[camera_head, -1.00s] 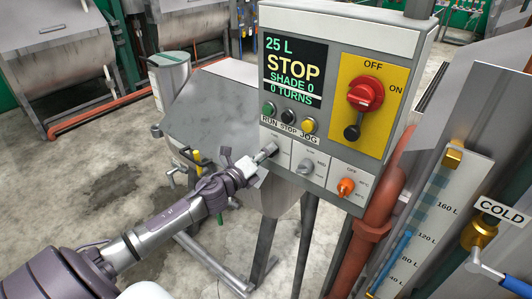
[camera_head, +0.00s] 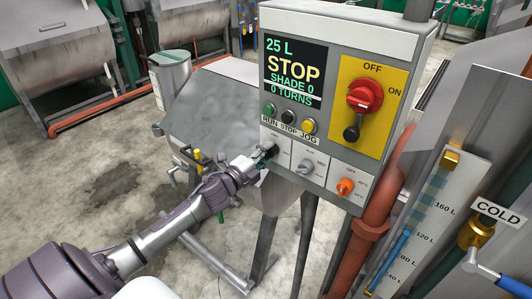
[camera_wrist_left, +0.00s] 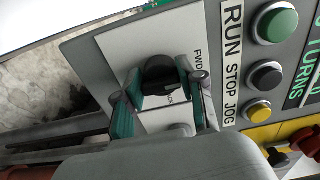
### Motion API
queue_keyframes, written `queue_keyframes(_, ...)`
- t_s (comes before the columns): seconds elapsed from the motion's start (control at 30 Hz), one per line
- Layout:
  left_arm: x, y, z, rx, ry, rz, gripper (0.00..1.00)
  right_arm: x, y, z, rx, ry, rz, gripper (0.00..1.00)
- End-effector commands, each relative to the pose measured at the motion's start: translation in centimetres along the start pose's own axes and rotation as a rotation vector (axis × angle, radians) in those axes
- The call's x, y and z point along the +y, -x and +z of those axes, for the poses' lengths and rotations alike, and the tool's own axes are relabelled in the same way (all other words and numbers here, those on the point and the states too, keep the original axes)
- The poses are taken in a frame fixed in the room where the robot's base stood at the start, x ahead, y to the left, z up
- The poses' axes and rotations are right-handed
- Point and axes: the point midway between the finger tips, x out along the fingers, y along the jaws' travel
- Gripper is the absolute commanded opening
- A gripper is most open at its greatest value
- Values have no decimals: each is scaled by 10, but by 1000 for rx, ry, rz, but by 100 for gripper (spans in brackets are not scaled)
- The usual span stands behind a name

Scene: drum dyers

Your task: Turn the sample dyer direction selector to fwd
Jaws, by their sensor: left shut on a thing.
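The direction selector is a black knob (camera_wrist_left: 160,73) on a white plate of the grey control box (camera_head: 343,30). In the left wrist view, the label FWD shows beside it and another label is partly hidden. I cannot tell clearly which mark the knob points at. My left gripper (camera_wrist_left: 163,104) has its teal-padded fingers on either side of the knob, shut on it. In the head view, the left gripper (camera_head: 266,158) is at the box's lower left corner and mostly hides the knob. My right gripper is not in view.
Green, black and yellow buttons (camera_head: 288,116) sit just above the selector. A grey knob (camera_head: 305,165) and an orange knob (camera_head: 345,186) are to its right. A red main switch (camera_head: 364,96) is higher up. A red pipe (camera_head: 378,215) runs below the box.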

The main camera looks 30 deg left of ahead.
Motion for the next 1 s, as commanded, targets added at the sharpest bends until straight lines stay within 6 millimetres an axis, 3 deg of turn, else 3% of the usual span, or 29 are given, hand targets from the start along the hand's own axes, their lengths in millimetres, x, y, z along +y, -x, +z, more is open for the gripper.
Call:
queue_keyframes(0.4, 0, 0, 1, -2, 10, 0, 5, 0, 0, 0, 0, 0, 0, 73)
queue_keyframes(0.43, 0, 0, 1, -2, 10, 0, 43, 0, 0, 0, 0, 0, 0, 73)
queue_keyframes(0.57, 0, 0, 0, -1, 10, 0, 64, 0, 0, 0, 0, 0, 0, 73)
queue_keyframes(1.0, 2, 8, 0, 0, 9, 2, 65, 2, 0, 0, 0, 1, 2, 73)
